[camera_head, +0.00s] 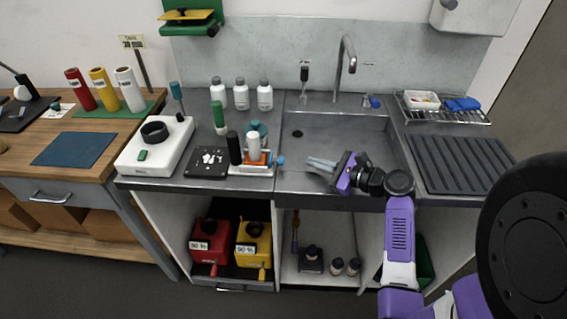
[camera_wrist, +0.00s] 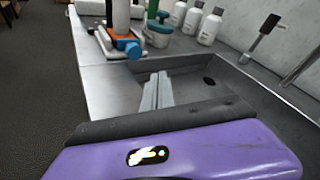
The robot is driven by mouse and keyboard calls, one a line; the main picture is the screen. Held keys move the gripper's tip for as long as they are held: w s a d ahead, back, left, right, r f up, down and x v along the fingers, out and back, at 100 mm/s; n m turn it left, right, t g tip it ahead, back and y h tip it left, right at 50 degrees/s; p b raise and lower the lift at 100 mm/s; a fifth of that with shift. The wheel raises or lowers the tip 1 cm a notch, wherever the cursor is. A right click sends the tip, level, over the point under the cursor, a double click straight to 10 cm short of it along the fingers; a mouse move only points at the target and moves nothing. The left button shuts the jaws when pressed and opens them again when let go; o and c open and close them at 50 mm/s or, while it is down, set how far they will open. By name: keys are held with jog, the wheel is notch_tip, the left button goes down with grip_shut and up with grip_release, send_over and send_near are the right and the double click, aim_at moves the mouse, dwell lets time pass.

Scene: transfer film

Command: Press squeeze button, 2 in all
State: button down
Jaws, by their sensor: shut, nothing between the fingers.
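My gripper (camera_head: 312,164) is shut and empty, its grey fingers pointing left over the front left part of the sink. In the wrist view the closed fingers (camera_wrist: 155,90) lie together above the basin. No part is clearly marked as the squeeze button. Left of the fingers, on the counter by the sink edge, stands a small white-based device (camera_head: 250,170) with an orange block, a white upright cylinder and a blue knob (camera_head: 281,160) on its right side. The knob also shows in the wrist view (camera_wrist: 131,48), apart from the fingers. A white device (camera_head: 165,134) farther left has a small green button (camera_head: 142,155).
The sink basin (camera_head: 340,132) has a raised rim and a tall tap (camera_head: 347,60) behind. A black plate (camera_head: 207,161), a black cylinder (camera_head: 234,148) and a teal-topped item (camera_head: 259,129) crowd the counter left. White bottles (camera_head: 241,95) line the back. A drainboard (camera_head: 460,164) lies right.

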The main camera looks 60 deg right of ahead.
jog(key=shift+w+a+p, duration=0.15)
jog(key=shift+w+a, duration=0.15)
jog(key=shift+w, duration=0.45)
jog(key=shift+w+a+p, duration=0.1)
jog(key=shift+w+a, duration=0.25)
jog(key=shift+w, duration=0.4)
jog(key=shift+w+a+p, duration=0.15)
jog(key=shift+w+a, duration=0.15)
jog(key=shift+w, duration=0.45)
dwell(0.3)
jog(key=shift+w+a+p, duration=0.15)
jog(key=shift+w+p, duration=0.25)
jog(key=shift+w+a, duration=0.3)
jog(key=shift+w, duration=0.3)
dwell(1.0)
jog(key=shift+p, duration=0.3)
jog(key=shift+s+d, duration=0.2)
jog(key=shift+s, duration=0.3)
jog(key=shift+s+d, duration=0.2)
jog(key=shift+s, duration=0.3)
jog(key=shift+s+d+p, duration=0.15)
jog(key=shift+s+d, duration=0.2)
jog(key=shift+s, duration=0.4)
jog(key=shift+s+d+p, duration=0.2)
jog(key=shift+s+d, duration=0.1)
jog(key=shift+s, duration=0.5)
jog(key=shift+s+d+p, duration=0.15)
jog(key=shift+s+d, duration=0.2)
jog(key=shift+s, duration=0.4)
